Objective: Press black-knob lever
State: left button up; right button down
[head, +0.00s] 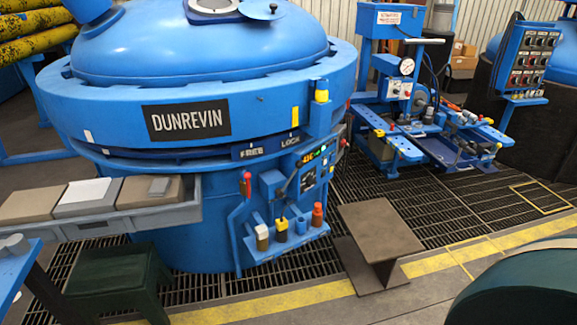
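I cannot single out the black-knob lever with certainty. A thin dark lever (288,182) slants up beside the small control box on the front of the blue furnace (195,240). Its knob is too small to make out. A red-handled lever (246,182) stands to its left on a blue bracket. Neither of my grippers is in view, and nothing is seen touching any lever.
A shelf of bottles (290,240) juts from the furnace front. A brown steel stand (380,232) and a dark green stool (115,280) stand before it. A grey tray (165,218) holds blocks at left. A dark rounded object (525,285) fills the lower right corner.

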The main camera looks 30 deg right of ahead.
aim_at(299, 164)
jog(key=i+l, duration=0.15)
jog(key=l, duration=0.25)
jog(key=i+l, duration=0.15)
jog(key=l, duration=0.2)
jog(key=i+l, duration=0.15)
jog(key=i, duration=0.55)
jog(key=z, duration=0.05)
